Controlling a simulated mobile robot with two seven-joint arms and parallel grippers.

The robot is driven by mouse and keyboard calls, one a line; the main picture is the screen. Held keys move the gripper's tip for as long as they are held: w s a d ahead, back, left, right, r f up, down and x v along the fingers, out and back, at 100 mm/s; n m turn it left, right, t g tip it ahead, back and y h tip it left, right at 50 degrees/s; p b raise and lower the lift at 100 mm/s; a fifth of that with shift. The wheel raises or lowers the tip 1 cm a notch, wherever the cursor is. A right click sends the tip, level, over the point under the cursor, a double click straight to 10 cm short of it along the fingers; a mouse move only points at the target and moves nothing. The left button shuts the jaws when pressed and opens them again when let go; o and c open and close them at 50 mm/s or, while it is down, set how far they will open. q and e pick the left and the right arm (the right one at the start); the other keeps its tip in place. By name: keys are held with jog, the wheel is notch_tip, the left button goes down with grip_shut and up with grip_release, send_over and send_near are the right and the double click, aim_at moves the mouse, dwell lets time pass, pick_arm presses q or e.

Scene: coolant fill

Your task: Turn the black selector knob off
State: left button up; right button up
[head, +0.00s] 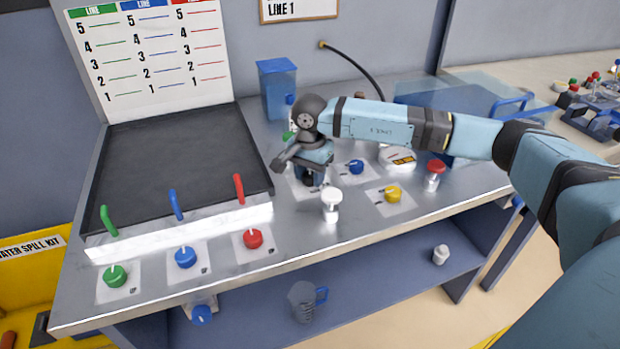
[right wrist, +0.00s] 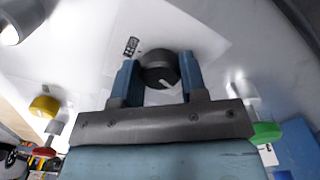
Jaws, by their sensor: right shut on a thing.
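The black selector knob (right wrist: 158,66) shows in the right wrist view, round with a white pointer line, on a white label plate. My right gripper (right wrist: 158,80) has its two blue fingers on either side of the knob and is shut on it. In the head view my right gripper (head: 312,178) points down at the bench top and hides most of the knob. My left gripper does not show in either view.
Near the right gripper stand a white-capped post (head: 331,201), a blue knob (head: 356,167), a yellow knob (head: 392,195) and a red-capped post (head: 434,174). A dark tray (head: 180,150) with coloured handles fills the left. A blue container (head: 278,88) stands behind.

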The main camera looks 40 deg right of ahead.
aim_at(310, 175)
jog(key=shift+f+n, duration=0.1)
jog(key=shift+n, duration=0.4)
jog(key=shift+n+b, duration=0.5)
jog(key=shift+n, duration=0.5)
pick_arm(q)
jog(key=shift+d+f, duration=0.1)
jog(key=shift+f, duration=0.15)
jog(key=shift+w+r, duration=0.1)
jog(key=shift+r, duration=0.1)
pick_arm(e)
jog(key=shift+n, duration=0.4)
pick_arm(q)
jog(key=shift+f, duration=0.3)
pick_arm(e)
jog(key=o, duration=0.9)
pick_arm(q)
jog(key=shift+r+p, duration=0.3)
jog(key=shift+p, duration=0.15)
pick_arm(e)
notch_tip(310, 175, up, 14)
jog(key=shift+r, duration=0.1)
